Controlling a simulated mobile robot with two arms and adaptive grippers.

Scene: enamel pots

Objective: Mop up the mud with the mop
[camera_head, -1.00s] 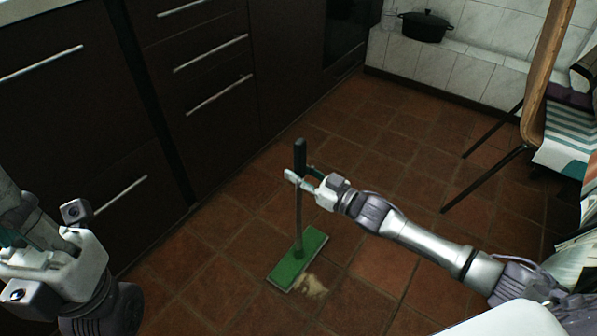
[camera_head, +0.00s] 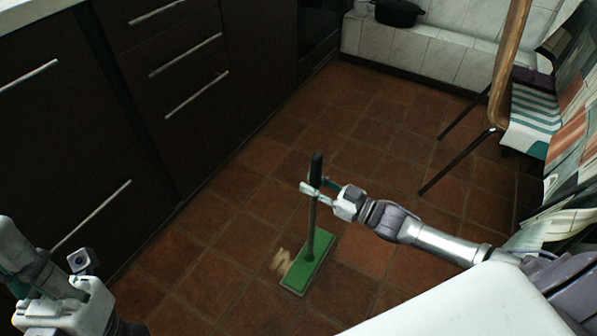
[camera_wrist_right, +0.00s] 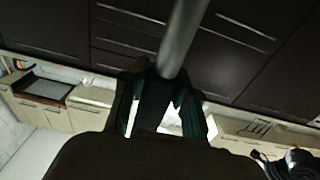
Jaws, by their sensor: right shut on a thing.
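The mop stands nearly upright on the tiled floor, with a dark grip, a grey pole and a flat green head (camera_head: 308,262). My right gripper (camera_head: 312,190) is shut on the mop's pole just below the dark grip. In the right wrist view the pole (camera_wrist_right: 183,38) runs up from between the fingers. The mud (camera_head: 280,259) is a pale tan smear on the tiles, just left of the green head. Some of it may be hidden under the head. My left gripper is at the lower left of the head view; its fingers are not clearly shown.
Dark cabinets with drawers (camera_head: 185,65) line the left. A chair (camera_head: 500,75) with striped cloth stands at the right. A black pot (camera_head: 398,13) sits on a tiled ledge (camera_head: 430,50) at the back. The floor around the mop is open.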

